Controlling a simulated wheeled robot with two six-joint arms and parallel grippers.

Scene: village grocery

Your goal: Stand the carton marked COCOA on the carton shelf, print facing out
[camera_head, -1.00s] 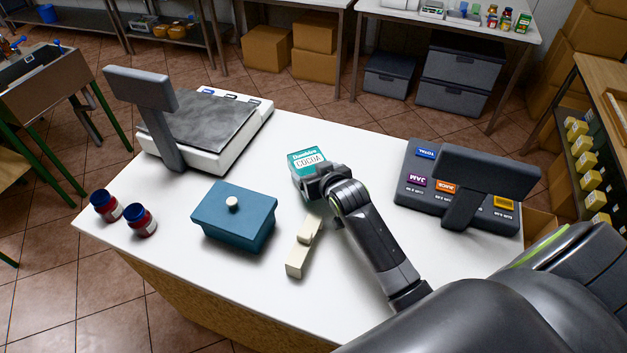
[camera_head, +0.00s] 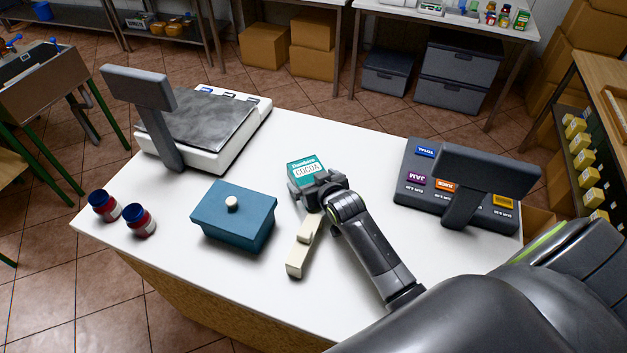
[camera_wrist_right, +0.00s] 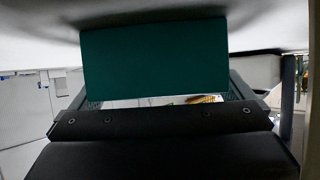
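The carton marked COCOA (camera_head: 307,172) is teal with a white label, its print readable from the head camera. It is over the white counter, its lower part hidden by my right gripper (camera_head: 318,188). In the right wrist view a plain teal face of the carton (camera_wrist_right: 155,58) fills the upper middle, between the fingers (camera_wrist_right: 165,96). The right gripper appears shut on it; the finger contact is partly hidden. I cannot tell whether the carton touches the counter. No shelf is clearly marked as the carton shelf. My left gripper is out of view.
The counter (camera_head: 350,145) holds a scale (camera_head: 225,140), a blue lidded box (camera_head: 232,218), two dark jars (camera_head: 138,220), a cream block (camera_head: 302,245) and a keyed till (camera_head: 415,170). A rack with yellow boxes (camera_head: 585,160) stands right; a back table (camera_head: 450,12) holds small goods.

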